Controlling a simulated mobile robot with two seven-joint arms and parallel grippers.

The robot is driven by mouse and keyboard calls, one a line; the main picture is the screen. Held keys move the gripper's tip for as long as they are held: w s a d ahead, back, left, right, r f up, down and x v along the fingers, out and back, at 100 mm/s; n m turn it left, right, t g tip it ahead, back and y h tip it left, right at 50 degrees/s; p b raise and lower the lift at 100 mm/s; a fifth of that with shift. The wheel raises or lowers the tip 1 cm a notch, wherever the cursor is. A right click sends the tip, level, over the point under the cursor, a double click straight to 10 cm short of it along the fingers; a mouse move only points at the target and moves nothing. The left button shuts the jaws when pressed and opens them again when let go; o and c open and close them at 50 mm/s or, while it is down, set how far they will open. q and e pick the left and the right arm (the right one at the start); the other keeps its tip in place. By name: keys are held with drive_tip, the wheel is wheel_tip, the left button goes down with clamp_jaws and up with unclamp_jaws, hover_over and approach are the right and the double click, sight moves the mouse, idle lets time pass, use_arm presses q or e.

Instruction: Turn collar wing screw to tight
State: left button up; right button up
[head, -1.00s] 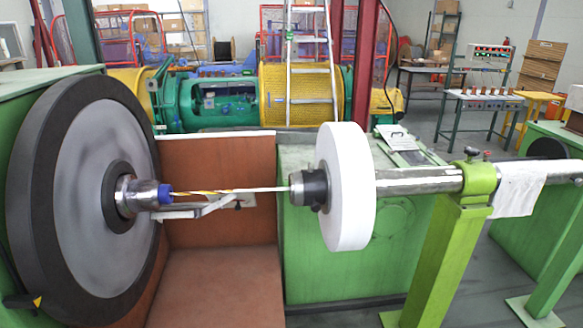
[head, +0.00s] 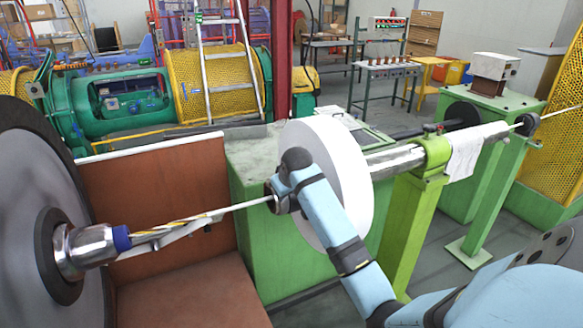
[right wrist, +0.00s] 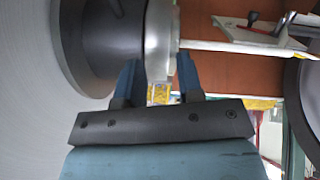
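The collar on the shaft shows in the head view at the front of the white disc (head: 322,150), mostly covered by my right wrist. In the right wrist view it is a dark hub (right wrist: 100,35) with a silver ring (right wrist: 160,40) beside it. My right gripper (right wrist: 158,68) has its two blue fingers apart. Their tips are at the lower edge of the silver ring, one on each side of it; I cannot tell whether they touch. Background shows through the gap between the fingers. I cannot make out the wing screw. My left gripper is in neither current view.
A thin rod (head: 240,206) runs from the collar to the blue-tipped chuck (head: 90,248) on the large grey wheel (head: 25,220). A green post (head: 412,225) carries the shaft on the right. A brown panel (head: 150,190) stands behind the rod.

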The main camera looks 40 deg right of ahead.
drive_tip(key=d+r+m+g+y, duration=0.1)
drive_tip(key=d+r, duration=0.2)
drive_tip(key=r, duration=0.4)
drive_tip(key=d+r+m, duration=0.1)
drive_tip(key=d+r, duration=0.2)
drive_tip(key=r, duration=0.5)
drive_tip(key=x, duration=0.4)
drive_tip(key=p+x, duration=0.1)
drive_tip(key=x, duration=0.3)
drive_tip(key=p+x, duration=0.1)
drive_tip(key=x, duration=0.3)
drive_tip(key=shift+s+a+f, duration=0.1)
drive_tip(key=shift+a+f, duration=0.2)
drive_tip(key=shift+f, duration=0.15)
drive_tip(key=shift+w+f+p, duration=0.2)
drive_tip(key=shift+f+p, duration=0.1)
drive_tip(key=shift+f, duration=0.3)
use_arm(q)
drive_tip(key=shift+s+a+r+n, duration=0.1)
drive_tip(key=shift+s+r+n, duration=0.1)
drive_tip(key=shift+r, duration=0.25)
drive_tip(key=shift+s+a+r+n, duration=0.1)
drive_tip(key=shift+s+r, duration=0.05)
drive_tip(key=shift+r, duration=0.3)
use_arm(e)
clamp_jaws()
